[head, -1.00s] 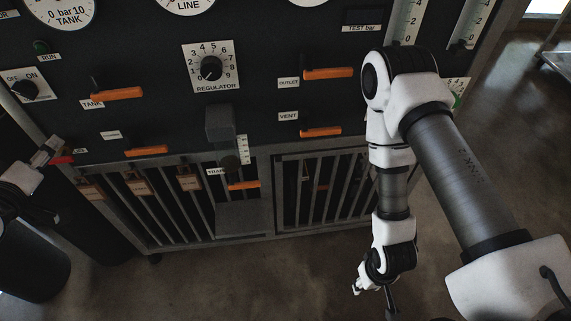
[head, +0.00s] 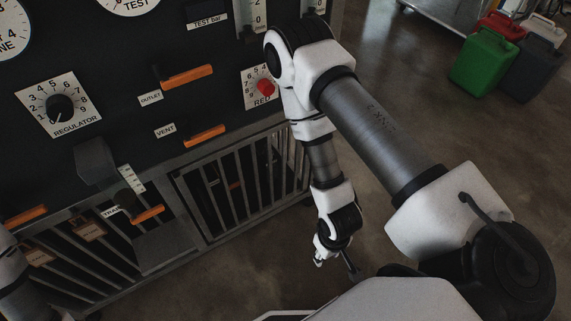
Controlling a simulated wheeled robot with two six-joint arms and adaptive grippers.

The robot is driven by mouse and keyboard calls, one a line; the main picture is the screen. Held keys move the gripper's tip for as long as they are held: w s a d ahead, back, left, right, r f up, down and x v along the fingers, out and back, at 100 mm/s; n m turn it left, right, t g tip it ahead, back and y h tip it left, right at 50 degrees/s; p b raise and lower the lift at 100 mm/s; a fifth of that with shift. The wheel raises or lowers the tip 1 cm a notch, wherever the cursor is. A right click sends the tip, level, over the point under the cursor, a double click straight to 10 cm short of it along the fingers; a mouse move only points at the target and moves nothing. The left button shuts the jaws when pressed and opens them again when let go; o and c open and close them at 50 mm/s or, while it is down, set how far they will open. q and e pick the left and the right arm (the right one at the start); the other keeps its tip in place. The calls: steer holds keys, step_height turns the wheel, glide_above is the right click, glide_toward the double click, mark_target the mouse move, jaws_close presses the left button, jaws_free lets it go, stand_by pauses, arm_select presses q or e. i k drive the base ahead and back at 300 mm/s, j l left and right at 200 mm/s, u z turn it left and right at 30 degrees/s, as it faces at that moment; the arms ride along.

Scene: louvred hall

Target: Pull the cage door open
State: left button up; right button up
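The cage door (head: 245,185) is a barred metal panel in the lower right part of the dark control panel's frame. It looks shut in its frame, with dim shapes behind the bars. My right arm reaches down past the door's right side. My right gripper (head: 336,268) hangs low over the floor, to the right of the door and apart from it. It is small and dark here, so I cannot tell whether its fingers are open or shut. Of my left arm only a link shows at the lower left edge; its gripper is out of view.
Above the door are a regulator knob (head: 59,108), orange levers such as the vent lever (head: 204,136), and a red knob (head: 265,87). A grey box (head: 97,162) juts out left of the door. Green (head: 484,62) and red jugs stand far right. Floor before the door is clear.

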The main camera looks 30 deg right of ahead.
mark_target(177, 174)
steer(key=l+z, duration=0.25)
steer(key=i+l+z, duration=0.2)
steer(key=k+l, duration=0.15)
steer(key=l, duration=0.2)
steer(key=k+l, duration=0.1)
steer(key=l, duration=0.3)
steer(key=k+l, duration=0.15)
steer(key=l, duration=0.2)
